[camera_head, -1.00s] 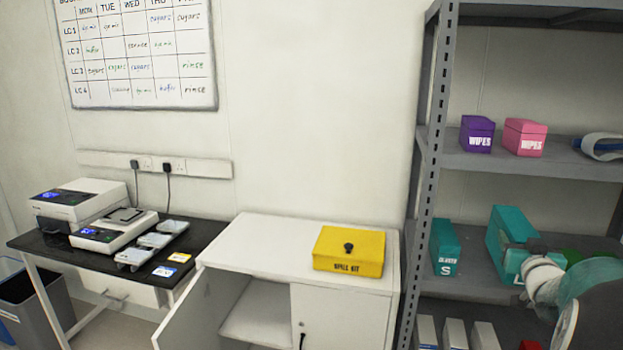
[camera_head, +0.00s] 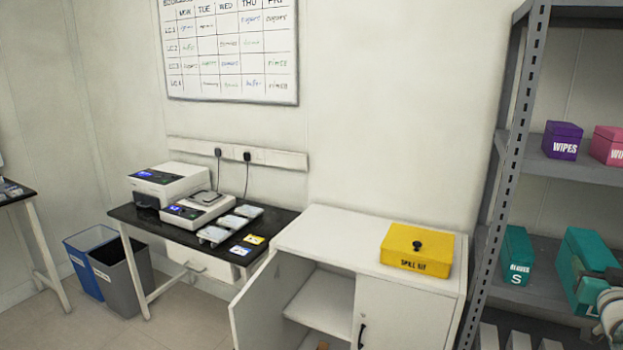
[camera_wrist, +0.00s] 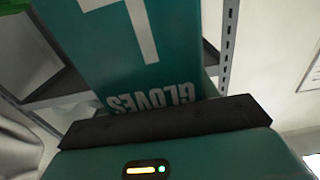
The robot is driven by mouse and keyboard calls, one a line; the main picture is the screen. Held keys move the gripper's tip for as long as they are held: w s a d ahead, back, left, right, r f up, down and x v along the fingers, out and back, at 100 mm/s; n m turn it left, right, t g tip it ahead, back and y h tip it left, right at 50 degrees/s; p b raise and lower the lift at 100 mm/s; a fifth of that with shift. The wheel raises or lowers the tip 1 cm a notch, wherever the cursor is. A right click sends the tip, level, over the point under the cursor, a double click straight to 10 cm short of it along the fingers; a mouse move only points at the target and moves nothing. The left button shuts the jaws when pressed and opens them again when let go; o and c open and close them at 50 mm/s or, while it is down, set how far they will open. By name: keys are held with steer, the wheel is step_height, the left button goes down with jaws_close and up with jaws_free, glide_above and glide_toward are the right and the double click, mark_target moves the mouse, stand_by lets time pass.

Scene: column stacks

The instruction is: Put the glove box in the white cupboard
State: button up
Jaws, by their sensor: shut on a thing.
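The glove box, a teal carton marked GLOVES and a large L, fills the upper middle of the wrist view (camera_wrist: 150,55). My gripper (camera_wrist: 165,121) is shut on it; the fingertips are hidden. In the head view the glove box (camera_head: 588,260) is at the shelf's right side, partly covered by my arm at the picture edge. I cannot tell whether it still touches the shelf. The white cupboard (camera_head: 340,228) stands left of the shelf. Its left door (camera_head: 272,305) is open, showing an inner shelf (camera_head: 322,305); its right door (camera_head: 395,315) is shut.
A yellow spill kit (camera_head: 417,250) sits on the cupboard top. A smaller teal S box (camera_head: 516,256) stands on the grey rack (camera_head: 515,150), below purple and pink wipes boxes. A black bench (camera_head: 150,218) with instruments and two bins (camera_head: 125,275) are left of the cupboard.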

steer(key=w+a+f+n+t+y, duration=0.1)
steer(key=w+a+f+n+y, duration=0.1)
steer(key=w+a+f, duration=0.65)
steer(key=w+a+f+n+t+y, duration=0.1)
steer(key=w+a+f+y, duration=0.4)
steer(key=a, duration=0.6)
steer(key=w+a+f+n, duration=0.2)
steer(key=w+a+f, duration=0.3)
steer(key=a+f, duration=0.4)
steer(key=s+a+f+n+y, duration=0.1)
steer(key=a+f, duration=0.4)
steer(key=a, duration=0.4)
steer(key=s+a+f+y, duration=0.1)
steer(key=a+f, duration=0.3)
steer(key=a, duration=0.6)
steer(key=s+f, duration=0.5)
steer(key=f, duration=0.2)
steer(key=shift+a+t, duration=0.2)
steer(key=shift+t, duration=0.1)
steer(key=shift+a, duration=0.15)
